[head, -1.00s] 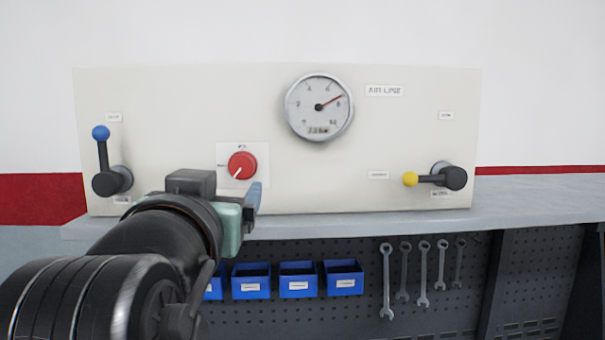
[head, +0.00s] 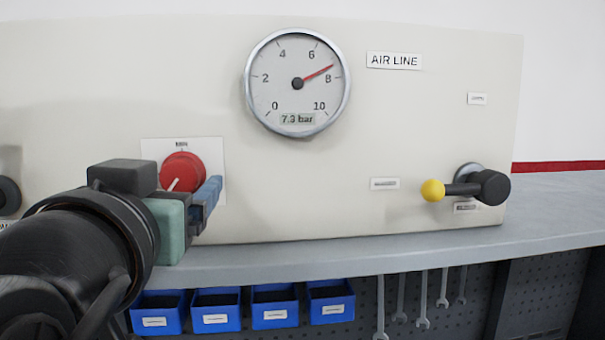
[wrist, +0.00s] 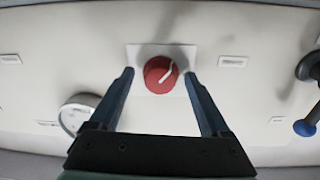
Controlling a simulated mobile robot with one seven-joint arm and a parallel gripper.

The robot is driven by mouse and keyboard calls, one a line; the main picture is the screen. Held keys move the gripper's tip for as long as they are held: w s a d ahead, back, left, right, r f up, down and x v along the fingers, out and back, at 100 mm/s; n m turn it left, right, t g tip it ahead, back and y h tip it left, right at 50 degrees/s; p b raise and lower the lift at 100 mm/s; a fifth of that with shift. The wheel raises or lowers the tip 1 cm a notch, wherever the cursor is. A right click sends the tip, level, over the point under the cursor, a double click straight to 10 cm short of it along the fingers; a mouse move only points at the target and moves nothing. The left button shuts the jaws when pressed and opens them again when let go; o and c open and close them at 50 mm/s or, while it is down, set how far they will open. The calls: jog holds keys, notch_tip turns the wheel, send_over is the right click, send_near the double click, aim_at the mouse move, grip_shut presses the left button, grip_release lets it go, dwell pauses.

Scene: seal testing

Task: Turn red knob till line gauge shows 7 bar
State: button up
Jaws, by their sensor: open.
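The red knob (head: 182,172) sits on a white plate on the cream panel, its white pointer line aimed to the lower left. The round line gauge (head: 297,83) has its red needle between 6 and 8, and its small display reads 7.3 bar. My gripper (head: 214,188) is in front of the panel, just below and right of the knob in the head view. In the wrist view the knob (wrist: 160,74) lies between and beyond the open blue fingers (wrist: 160,78), with clear space on both sides. The fingers appear not to touch it.
A yellow-tipped lever (head: 465,187) is at the panel's right, below the AIR LINE label (head: 394,61). A blue-tipped lever (wrist: 306,127) shows in the wrist view. A grey ledge (head: 380,252) runs under the panel, with blue bins (head: 217,310) and hanging wrenches (head: 423,300) below.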

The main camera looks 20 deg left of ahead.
jog(key=shift+w+r, duration=0.1)
dwell(0.3)
grip_shut()
jog(key=shift+n, duration=0.9)
grip_release()
